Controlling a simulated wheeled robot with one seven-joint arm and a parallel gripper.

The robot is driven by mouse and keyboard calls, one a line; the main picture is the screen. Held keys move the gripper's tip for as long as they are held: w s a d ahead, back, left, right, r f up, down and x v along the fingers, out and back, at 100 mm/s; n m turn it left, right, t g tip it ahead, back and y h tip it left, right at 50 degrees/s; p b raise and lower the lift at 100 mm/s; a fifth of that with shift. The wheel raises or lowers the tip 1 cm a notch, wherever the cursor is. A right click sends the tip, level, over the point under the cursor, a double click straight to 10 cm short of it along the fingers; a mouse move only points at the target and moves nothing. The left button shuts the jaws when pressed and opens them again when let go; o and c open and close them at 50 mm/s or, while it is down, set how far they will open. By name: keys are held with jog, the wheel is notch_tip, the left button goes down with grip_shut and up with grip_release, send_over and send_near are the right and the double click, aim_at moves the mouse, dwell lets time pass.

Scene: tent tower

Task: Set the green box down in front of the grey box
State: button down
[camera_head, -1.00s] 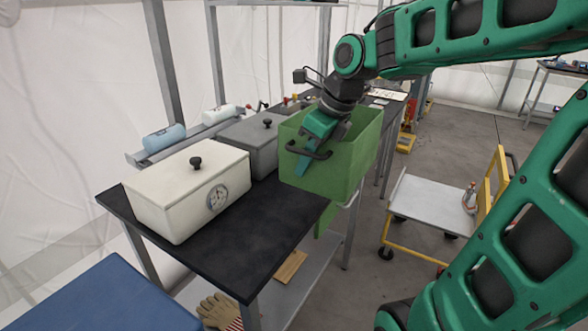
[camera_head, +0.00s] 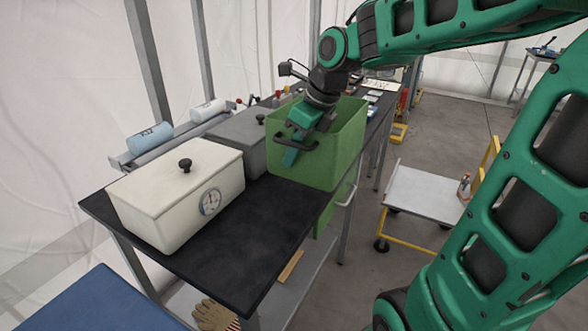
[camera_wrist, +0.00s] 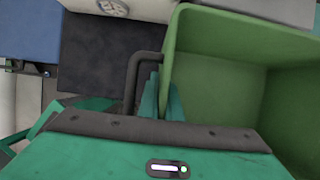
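The green box (camera_head: 312,160) is an open-topped bin with a dark handle on its near side. It is at the right edge of the black table, in front of and to the right of the grey box (camera_head: 238,137). The grey box has a lid with a black knob and is partly hidden by the green box. I cannot tell whether the green box touches the table.
A cream box (camera_head: 180,192) with a dial stands on the black table (camera_head: 245,240), left of the grey box. The table's front area is bare. A cart (camera_head: 424,192) stands to the right. A blue surface (camera_head: 98,303) is at the lower left.

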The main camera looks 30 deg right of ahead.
jog(key=w+f, duration=0.2)
jog(key=w, duration=0.1)
jog(key=w+d+f, duration=0.1)
jog(key=w+f, duration=0.1)
jog(key=w, duration=0.1)
jog(key=w+d+f, duration=0.1)
jog(key=w, duration=0.2)
jog(key=shift+w+f, duration=0.3)
jog(key=shift+f, duration=2.1)
jog(key=c, duration=2.4)
grip_release()
jog(key=shift+f, duration=0.2)
jog(key=o, duration=0.4)
jog(key=shift+r, duration=0.1)
jog(key=v, duration=1.2)
jog(key=shift+s, duration=0.1)
